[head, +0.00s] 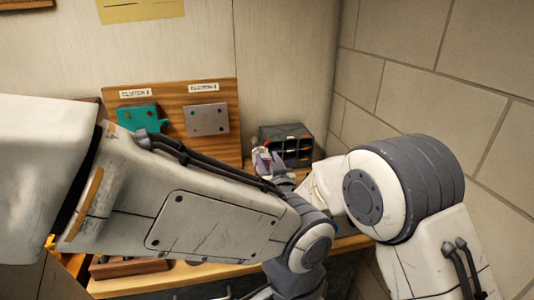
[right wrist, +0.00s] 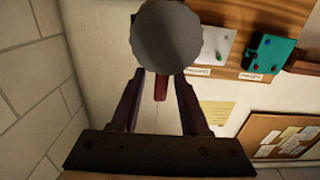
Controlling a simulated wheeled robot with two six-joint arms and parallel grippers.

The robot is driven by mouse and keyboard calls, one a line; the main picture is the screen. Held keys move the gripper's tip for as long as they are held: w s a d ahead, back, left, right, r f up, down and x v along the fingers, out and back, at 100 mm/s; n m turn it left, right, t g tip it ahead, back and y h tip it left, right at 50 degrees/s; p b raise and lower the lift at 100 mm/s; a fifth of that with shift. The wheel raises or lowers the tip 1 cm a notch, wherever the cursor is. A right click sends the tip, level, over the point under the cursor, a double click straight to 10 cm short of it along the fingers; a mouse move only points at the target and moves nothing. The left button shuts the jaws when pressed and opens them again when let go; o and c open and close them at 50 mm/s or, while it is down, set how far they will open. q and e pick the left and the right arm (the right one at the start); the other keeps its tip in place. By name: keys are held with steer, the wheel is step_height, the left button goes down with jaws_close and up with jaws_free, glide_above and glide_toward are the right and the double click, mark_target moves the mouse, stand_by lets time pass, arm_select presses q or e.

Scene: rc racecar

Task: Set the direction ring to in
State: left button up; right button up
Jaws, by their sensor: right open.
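My right gripper (right wrist: 159,74) is open in the right wrist view, its two dark fingers apart. A round grey disc (right wrist: 167,36) shows at the fingertips, with a narrow red part (right wrist: 160,88) below it between the fingers. I cannot tell whether this is the direction ring's tool, or whether the fingers touch it. No ring marking is readable. In the head view the right gripper (head: 264,161) is small and partly hidden beyond my left forearm, near the back of the bench. My left gripper is not visible; only its arm shows.
A wooden board (head: 173,92) at the back carries a teal plate (head: 138,117) and a grey plate (head: 206,120) under "CLUTCH" labels. A dark compartment rack (head: 287,142) stands to their right, near the brick wall. My arms cover much of the bench.

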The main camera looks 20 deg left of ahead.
steer(key=shift+w+a, duration=0.3)
steer(key=shift+w, duration=0.15)
jaws_close()
steer(key=shift+f, duration=0.1)
